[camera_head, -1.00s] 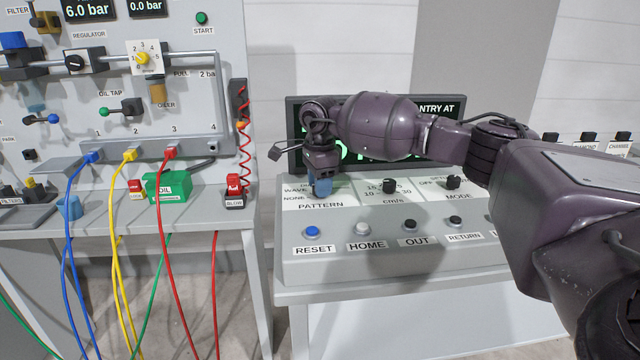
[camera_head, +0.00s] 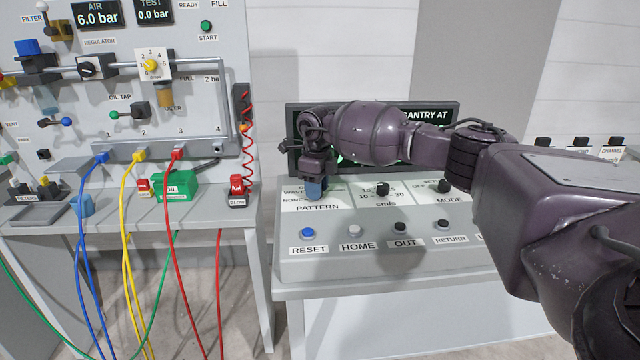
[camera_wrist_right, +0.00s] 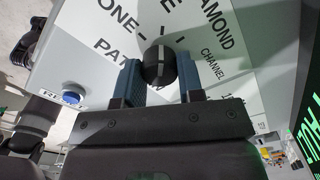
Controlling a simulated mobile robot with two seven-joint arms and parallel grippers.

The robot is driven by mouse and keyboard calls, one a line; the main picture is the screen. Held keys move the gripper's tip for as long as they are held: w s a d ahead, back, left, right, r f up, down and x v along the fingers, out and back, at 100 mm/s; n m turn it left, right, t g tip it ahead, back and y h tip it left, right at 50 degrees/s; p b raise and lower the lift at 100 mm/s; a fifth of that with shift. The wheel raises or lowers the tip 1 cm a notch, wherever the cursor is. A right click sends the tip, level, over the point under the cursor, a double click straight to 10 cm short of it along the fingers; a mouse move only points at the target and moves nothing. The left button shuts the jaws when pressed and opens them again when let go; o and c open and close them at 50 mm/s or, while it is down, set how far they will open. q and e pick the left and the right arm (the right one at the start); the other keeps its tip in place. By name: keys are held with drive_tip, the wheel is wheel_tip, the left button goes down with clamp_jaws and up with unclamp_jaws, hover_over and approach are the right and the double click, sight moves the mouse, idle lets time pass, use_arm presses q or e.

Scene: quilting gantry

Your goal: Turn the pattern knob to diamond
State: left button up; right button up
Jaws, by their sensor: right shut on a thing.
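The pattern knob (camera_wrist_right: 157,64) is a small black knob with a white mark, on the white label plate of the control panel. In the right wrist view its mark points roughly up the picture, towards the partly visible wave label, with the diamond label (camera_wrist_right: 217,25) further right. My right gripper (camera_wrist_right: 160,80) has its blue fingers on both sides of the knob and is shut on it. In the head view the right gripper (camera_head: 315,188) is above the pattern label (camera_head: 318,208) and hides the knob. My left gripper is not in view.
The panel (camera_head: 400,268) has a blue reset button (camera_head: 307,233) and several other buttons in front, and a cm/s knob (camera_head: 383,188) to the right. A dark display (camera_head: 440,113) stands behind, partly covered by my right arm. Coloured hoses hang from the left station.

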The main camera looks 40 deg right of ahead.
drive_tip(key=shift+r+m+p, duration=0.3)
drive_tip(key=shift+m+p, duration=0.15)
drive_tip(key=shift+m, duration=0.45)
drive_tip(key=shift+m+p, duration=0.45)
drive_tip(key=shift+m, duration=0.45)
drive_tip(key=m+p, duration=0.1)
drive_tip(key=m, duration=0.1)
drive_tip(key=shift+m, duration=0.3)
drive_tip(key=shift+m+p, duration=0.45)
drive_tip(key=shift+m, duration=0.15)
drive_tip(key=shift+f+m+p, duration=0.15)
drive_tip(key=shift+m+p, duration=0.15)
drive_tip(key=shift+m, duration=0.6)
drive_tip(key=o, duration=0.9)
drive_tip(key=shift+f, duration=0.1)
